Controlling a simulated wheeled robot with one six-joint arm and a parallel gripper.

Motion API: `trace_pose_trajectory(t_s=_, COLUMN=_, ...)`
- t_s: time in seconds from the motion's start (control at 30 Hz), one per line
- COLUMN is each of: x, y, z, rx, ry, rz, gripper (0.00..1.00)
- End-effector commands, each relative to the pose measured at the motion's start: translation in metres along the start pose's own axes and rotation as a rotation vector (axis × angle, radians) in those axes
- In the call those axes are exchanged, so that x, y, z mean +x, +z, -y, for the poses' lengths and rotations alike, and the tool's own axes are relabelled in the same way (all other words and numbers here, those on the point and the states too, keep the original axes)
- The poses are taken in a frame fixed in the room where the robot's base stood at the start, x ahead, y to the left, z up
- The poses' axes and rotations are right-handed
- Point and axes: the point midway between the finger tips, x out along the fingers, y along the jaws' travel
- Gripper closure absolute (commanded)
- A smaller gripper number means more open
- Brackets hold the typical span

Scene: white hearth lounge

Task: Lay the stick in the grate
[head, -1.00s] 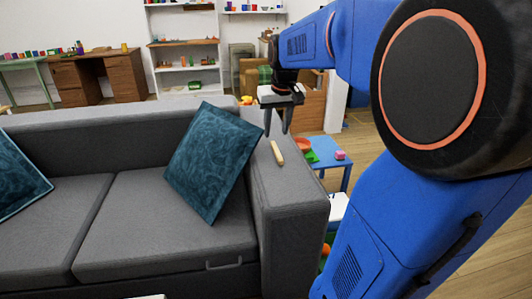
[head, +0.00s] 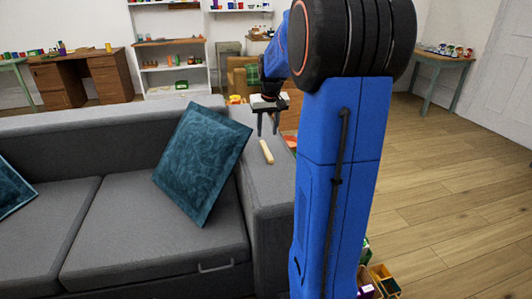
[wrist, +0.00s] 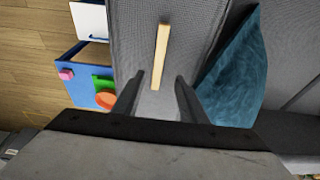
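The stick (head: 266,152) is a short, pale wooden piece lying on the grey sofa's right armrest. In the wrist view the stick (wrist: 161,56) lies lengthwise ahead of my fingers, its near end close to the gap between the fingertips. My gripper (head: 267,132) is above the armrest with its fingers pointing down, apart and empty. In the wrist view my gripper's fingers (wrist: 157,78) are spread on either side of the stick's line. Whether they touch the armrest I cannot tell. No grate shows in these frames.
A teal cushion (head: 202,163) leans by the armrest (head: 262,185) on the sofa. A small blue table (wrist: 88,82) with toys stands beside the armrest. Shelves (head: 172,68) and a wooden desk (head: 80,75) stand at the back. Open wooden floor (head: 440,200) lies to the right.

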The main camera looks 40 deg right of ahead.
Motion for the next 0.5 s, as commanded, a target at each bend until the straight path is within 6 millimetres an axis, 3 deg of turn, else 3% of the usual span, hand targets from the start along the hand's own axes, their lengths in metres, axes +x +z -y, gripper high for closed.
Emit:
trace_pose_trajectory(t_s=0.2, x=0.033, y=0.0, z=0.0, rx=0.0, ry=0.0, rz=0.002, gripper=0.62)
trace_pose_trajectory(t_s=0.5, x=0.053, y=0.002, z=-0.001, rx=0.0, ry=0.0, rz=0.002, gripper=0.62)
